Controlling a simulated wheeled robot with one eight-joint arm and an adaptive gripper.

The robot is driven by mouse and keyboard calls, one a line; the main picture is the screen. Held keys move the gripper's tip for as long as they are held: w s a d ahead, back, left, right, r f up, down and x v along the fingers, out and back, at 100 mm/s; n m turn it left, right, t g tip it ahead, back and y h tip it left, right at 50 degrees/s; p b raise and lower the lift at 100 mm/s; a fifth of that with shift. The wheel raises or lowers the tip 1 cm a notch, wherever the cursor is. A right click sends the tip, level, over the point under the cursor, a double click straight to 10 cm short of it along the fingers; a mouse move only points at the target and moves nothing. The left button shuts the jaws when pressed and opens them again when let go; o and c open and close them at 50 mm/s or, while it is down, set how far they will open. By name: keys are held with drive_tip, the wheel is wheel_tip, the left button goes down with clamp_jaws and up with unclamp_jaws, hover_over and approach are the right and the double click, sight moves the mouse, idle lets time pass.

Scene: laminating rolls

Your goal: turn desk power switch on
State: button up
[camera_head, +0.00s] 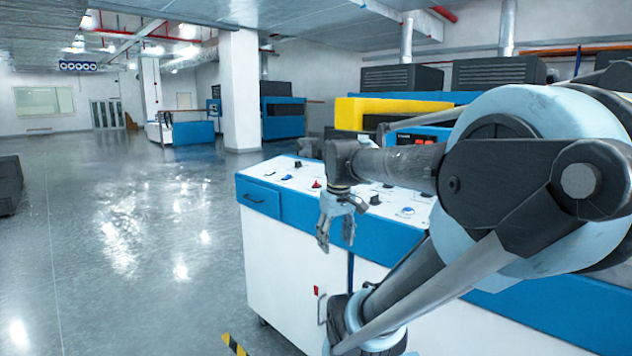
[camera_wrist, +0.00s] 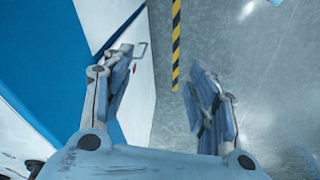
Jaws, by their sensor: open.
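The desk (camera_head: 290,262) is a white cabinet with a blue band and a pale control top, right of centre in the head view. A small red switch (camera_head: 317,291) sits on its white front; a red spot (camera_wrist: 134,68) also shows beside a handle in the wrist view. On the top are a red knob (camera_head: 316,183), a blue one (camera_head: 287,177) and a black one (camera_head: 375,199). No label shows which is the power switch. My gripper (camera_head: 336,234) is open, empty and pointing down, by the desk's front edge and above the red switch. Its fingers are apart in the wrist view (camera_wrist: 160,75).
A yellow and black striped floor line (camera_wrist: 176,45) runs along the desk. The grey floor (camera_head: 120,240) to the left is open. A yellow machine (camera_head: 375,108) stands behind the desk. A white pillar (camera_head: 240,90) rises farther back. My arm covers the desk's right part.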

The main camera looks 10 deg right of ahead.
drive_tip(key=w+r+n, duration=0.6)
drive_tip(key=w+r, duration=1)
drive_tip(key=n, duration=0.6)
approach(316, 180)
drive_tip(key=shift+g, duration=0.3)
drive_tip(key=f, duration=0.3)
drive_tip(key=w+f, duration=0.1)
drive_tip(key=f, duration=0.4)
drive_tip(key=shift+w+f, duration=0.25)
drive_tip(key=shift+f, duration=0.15)
drive_tip(key=shift+r, duration=0.1)
drive_tip(key=c, duration=1.1)
